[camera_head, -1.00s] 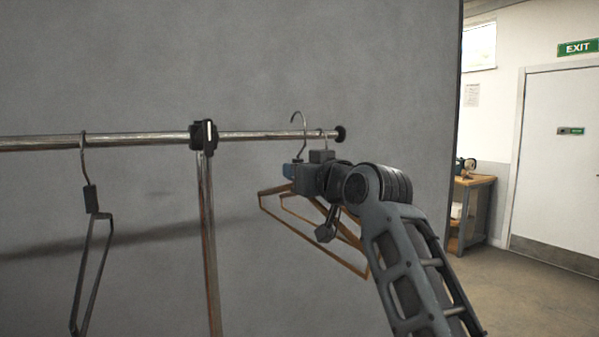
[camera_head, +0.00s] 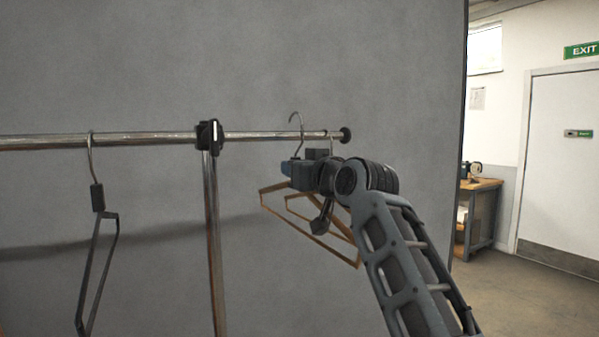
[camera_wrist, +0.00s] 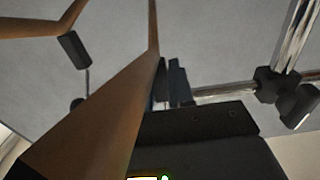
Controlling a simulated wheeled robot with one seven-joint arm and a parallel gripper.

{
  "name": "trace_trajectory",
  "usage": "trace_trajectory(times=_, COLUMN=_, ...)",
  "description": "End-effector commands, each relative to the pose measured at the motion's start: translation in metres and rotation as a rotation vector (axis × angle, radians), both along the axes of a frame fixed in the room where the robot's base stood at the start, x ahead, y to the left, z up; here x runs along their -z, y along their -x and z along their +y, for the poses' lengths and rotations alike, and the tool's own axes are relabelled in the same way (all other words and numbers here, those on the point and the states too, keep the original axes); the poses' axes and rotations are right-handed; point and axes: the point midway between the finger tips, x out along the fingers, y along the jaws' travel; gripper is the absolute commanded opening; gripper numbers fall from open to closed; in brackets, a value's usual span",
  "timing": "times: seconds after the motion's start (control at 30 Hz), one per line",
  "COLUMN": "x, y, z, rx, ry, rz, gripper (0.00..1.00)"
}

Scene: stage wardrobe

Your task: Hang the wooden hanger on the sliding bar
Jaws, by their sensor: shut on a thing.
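My gripper (camera_head: 291,171) is shut on the wooden hanger, whose metal hook (camera_head: 301,124) stands up above the fingers. In the head view the hook's curve rises above the sliding bar (camera_head: 262,135) and its shank crosses in front of it; I cannot tell whether the hook's tip is behind the bar. The hanger's wooden arm fills much of the wrist view (camera_wrist: 92,112). The bar also shows there (camera_wrist: 225,92). Below my gripper the wooden frames overlap in the head view, partly hidden by my arm.
A second wooden hanger, with a dark neck block (camera_wrist: 75,48), is close by; its hook (camera_head: 332,146) is near the bar's black end cap (camera_head: 346,135). A dark hanger (camera_head: 98,197) hangs at left. A black clamp (camera_head: 209,134) joins bar and post (camera_head: 213,240). The bar between clamp and hook is free.

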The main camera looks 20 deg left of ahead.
Motion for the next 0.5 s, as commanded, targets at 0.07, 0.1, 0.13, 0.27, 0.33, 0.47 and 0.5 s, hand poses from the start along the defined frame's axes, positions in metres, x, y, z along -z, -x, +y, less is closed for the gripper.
trace_trajectory(times=0.07, x=0.000, y=-0.002, z=0.003, rx=0.000, ry=0.000, rz=0.000, gripper=0.00)
trace_trajectory(times=0.1, x=0.000, y=-0.004, z=0.004, rx=0.000, ry=0.000, rz=0.000, gripper=0.00)
trace_trajectory(times=0.13, x=0.001, y=-0.005, z=0.005, rx=0.000, ry=0.000, rz=0.000, gripper=0.00)
trace_trajectory(times=0.27, x=0.000, y=-0.008, z=0.009, rx=0.000, ry=-0.001, rz=-0.001, gripper=0.00)
trace_trajectory(times=0.33, x=0.000, y=-0.010, z=0.012, rx=-0.001, ry=0.000, rz=0.000, gripper=0.00)
trace_trajectory(times=0.47, x=0.000, y=-0.014, z=0.017, rx=-0.001, ry=0.000, rz=0.000, gripper=0.00)
trace_trajectory(times=0.5, x=0.000, y=-0.016, z=0.018, rx=-0.001, ry=0.000, rz=-0.001, gripper=0.00)
